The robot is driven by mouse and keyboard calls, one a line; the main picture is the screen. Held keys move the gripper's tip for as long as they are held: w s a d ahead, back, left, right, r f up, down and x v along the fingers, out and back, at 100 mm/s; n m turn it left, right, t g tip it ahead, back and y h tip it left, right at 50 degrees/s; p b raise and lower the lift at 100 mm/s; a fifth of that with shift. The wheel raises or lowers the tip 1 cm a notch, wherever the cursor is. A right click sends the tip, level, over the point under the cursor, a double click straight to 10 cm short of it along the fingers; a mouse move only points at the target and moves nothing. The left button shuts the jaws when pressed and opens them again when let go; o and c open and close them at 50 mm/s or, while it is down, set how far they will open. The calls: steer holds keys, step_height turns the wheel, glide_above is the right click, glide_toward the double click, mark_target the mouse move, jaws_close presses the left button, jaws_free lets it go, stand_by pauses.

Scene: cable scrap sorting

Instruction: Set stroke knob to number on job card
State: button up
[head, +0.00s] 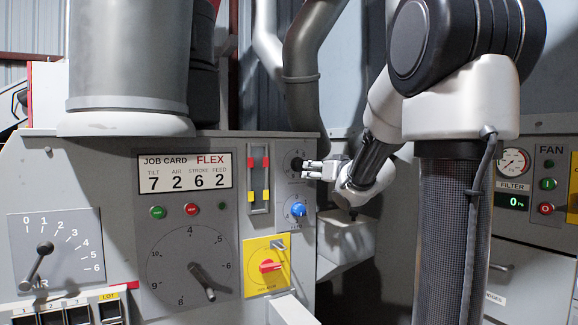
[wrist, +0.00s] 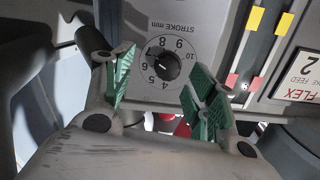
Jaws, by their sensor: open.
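The job card (head: 185,172) in the head view reads tilt 7, air 2, stroke 6, feed 2. The stroke knob (wrist: 166,67) is a black round knob on a grey panel, inside a dial labelled "STROKE mm", with numbers from about 4 to 10 visible. A light mark shows on the knob, but I cannot tell exactly which number it points to. My gripper (wrist: 163,88) is open, its green-padded fingers apart on either side below the dial, with nothing between them. In the head view my gripper (head: 308,169) is just right of the stroke dial (head: 293,162), partly covering it.
A blue knob (head: 298,209) sits below the stroke dial. A yellow isolator plate (head: 258,283) with a red switch is lower down. Red and yellow sliders (head: 259,180) stand left of the dial. A grey duct pipe (head: 302,80) runs above.

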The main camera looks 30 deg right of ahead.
mark_target(301, 165)
steer(key=shift+t+y, duration=0.4)
steer(key=shift+y, duration=0.1)
steer(key=w, duration=0.2)
steer(key=w+a+r, duration=0.1)
steer(key=w, duration=0.4)
steer(key=shift+w+a+r, duration=0.25)
steer(key=shift+w+r, duration=0.1)
steer(key=shift+c, duration=0.5)
steer(key=c, duration=0.9)
